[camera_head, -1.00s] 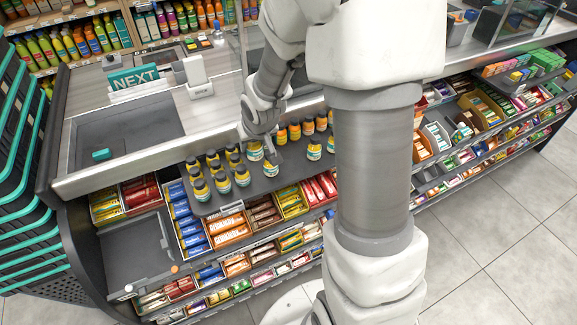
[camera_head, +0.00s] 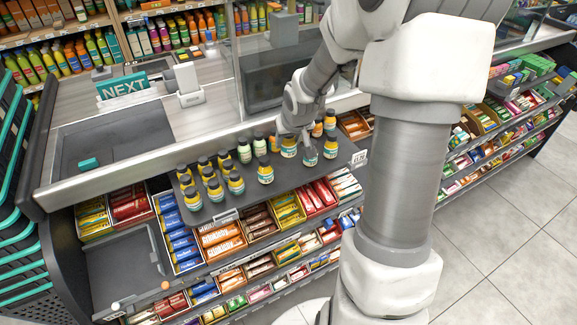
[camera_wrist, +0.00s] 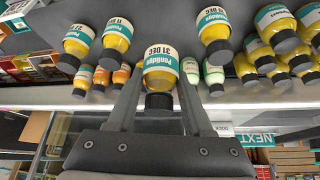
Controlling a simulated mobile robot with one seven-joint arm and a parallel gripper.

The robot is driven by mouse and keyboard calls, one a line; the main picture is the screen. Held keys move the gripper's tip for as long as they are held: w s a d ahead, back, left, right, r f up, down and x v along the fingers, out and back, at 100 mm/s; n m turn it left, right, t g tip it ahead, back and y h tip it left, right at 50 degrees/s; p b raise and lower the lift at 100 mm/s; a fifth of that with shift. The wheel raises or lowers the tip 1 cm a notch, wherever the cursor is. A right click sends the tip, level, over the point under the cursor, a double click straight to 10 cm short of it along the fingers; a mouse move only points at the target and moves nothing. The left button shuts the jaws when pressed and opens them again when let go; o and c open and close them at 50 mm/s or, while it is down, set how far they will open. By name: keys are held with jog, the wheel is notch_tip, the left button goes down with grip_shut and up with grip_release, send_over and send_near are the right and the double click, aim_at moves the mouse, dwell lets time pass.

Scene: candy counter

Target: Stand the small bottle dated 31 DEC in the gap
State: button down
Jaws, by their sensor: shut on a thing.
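My gripper (camera_wrist: 158,95) is shut on the small bottle dated 31 DEC (camera_wrist: 162,62), its yellow body, white and teal label and dark cap between the two fingers. In the head view my gripper (camera_head: 299,138) points down over the display shelf, and the held bottle (camera_head: 289,148) looks upright. Whether its base touches the shelf cannot be told. Front-row bottles stand on both sides of it: one at left (camera_head: 265,171), another at right (camera_head: 310,157). A gap in the row lies between these two, in front of the held bottle.
A cluster of similar yellow bottles (camera_head: 214,190) stands on the left of the grey shelf (camera_head: 250,193). Pale green bottles (camera_head: 244,151) and orange ones (camera_head: 317,128) line the back. Candy boxes (camera_head: 222,240) fill the racks below. The counter with the NEXT sign (camera_head: 124,86) lies behind.

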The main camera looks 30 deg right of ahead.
jog(key=shift+f+b, duration=1.05)
jog(key=shift+f, duration=2.1)
jog(key=shift+f, duration=0.15)
jog(key=shift+c, duration=1.5)
grip_release()
jog(key=p+v, duration=0.6)
jog(key=v, duration=0.6)
